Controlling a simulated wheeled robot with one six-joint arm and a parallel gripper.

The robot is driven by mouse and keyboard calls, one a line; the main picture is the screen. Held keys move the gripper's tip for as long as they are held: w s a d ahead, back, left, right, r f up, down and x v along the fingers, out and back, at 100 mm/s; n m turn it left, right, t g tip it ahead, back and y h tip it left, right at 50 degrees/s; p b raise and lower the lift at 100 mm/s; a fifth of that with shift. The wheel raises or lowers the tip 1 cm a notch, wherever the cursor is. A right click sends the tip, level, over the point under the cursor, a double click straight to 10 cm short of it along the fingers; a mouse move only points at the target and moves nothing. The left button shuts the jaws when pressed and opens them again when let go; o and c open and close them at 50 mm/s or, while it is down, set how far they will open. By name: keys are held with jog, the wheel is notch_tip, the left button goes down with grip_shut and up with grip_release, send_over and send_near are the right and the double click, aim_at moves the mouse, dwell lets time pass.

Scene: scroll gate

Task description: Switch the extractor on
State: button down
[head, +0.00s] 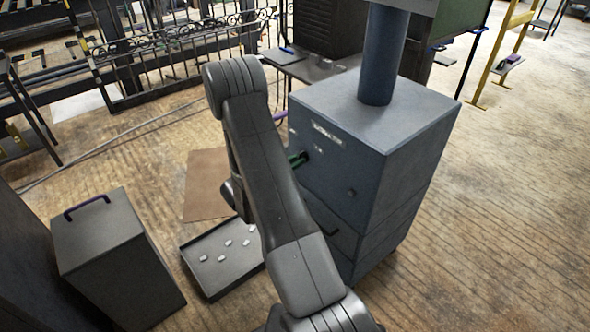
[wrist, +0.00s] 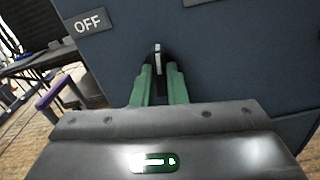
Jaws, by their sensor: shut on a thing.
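The extractor (head: 365,140) is a blue-grey cabinet with a thick round pipe (head: 383,55) rising from its top. A small dark switch lever (wrist: 157,49) with a pale stripe stands out from the face, nearer the viewer than the labels. My gripper (wrist: 158,75) has green fingers shut on this lever.
A shallow dark tray (head: 190,262) with several small pale pieces lies on the floor, left of the cabinet. A grey box (head: 110,240) with a purple handle (head: 87,207) stands farther left. A brown mat (head: 203,180) lies behind the tray. Floor right of the cabinet is clear.

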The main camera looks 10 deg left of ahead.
jog(key=shift+m+b, duration=3.1)
jog(key=shift+b, duration=0.35)
jog(key=c, duration=1.5)
grip_release()
jog(key=shift+o, duration=0.2)
jog(key=p+v, duration=0.3)
jog(key=v, duration=1)
jog(key=shift+s+a, duration=0.2)
jog(key=shift+s, duration=0.1)
